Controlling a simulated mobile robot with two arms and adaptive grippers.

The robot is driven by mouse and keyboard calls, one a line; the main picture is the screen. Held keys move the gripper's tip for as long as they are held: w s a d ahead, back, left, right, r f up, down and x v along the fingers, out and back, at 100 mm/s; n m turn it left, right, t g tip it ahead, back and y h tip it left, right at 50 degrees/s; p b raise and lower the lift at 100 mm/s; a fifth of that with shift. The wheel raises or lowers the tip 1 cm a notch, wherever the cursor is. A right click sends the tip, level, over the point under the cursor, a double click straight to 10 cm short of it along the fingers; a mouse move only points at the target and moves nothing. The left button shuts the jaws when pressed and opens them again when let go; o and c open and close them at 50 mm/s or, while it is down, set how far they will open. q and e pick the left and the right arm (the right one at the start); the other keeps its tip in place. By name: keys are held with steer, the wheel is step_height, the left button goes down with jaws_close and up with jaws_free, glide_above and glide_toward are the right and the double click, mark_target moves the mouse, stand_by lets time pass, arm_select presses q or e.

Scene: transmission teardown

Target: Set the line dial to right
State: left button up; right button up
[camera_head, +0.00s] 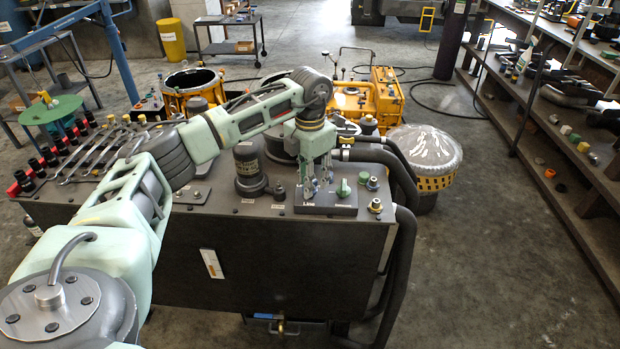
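My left gripper (318,184) points down over the small dark control plate at the front right of the grey bench top. Its fingertips are low over the left half of the plate, just above the label that seems to read LINE (307,205). The dial by that label is hidden behind the fingers, so its setting does not show. A gap shows between the fingers, but I cannot tell whether they touch or hold the dial. A second, green dial (343,189) stands uncovered on the right half of the plate. My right gripper is out of view.
A dark cylinder (248,170) stands on the bench left of the plate. Brass-topped fittings (375,205) and thick hoses (405,215) are close on the right. Wrenches (95,150) and sockets lie on the bench's left part. The floor at right is clear up to the shelves (590,170).

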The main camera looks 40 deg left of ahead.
arm_select(q)
step_height(320, 180, up, 12)
stand_by(0.7)
stand_by(0.4)
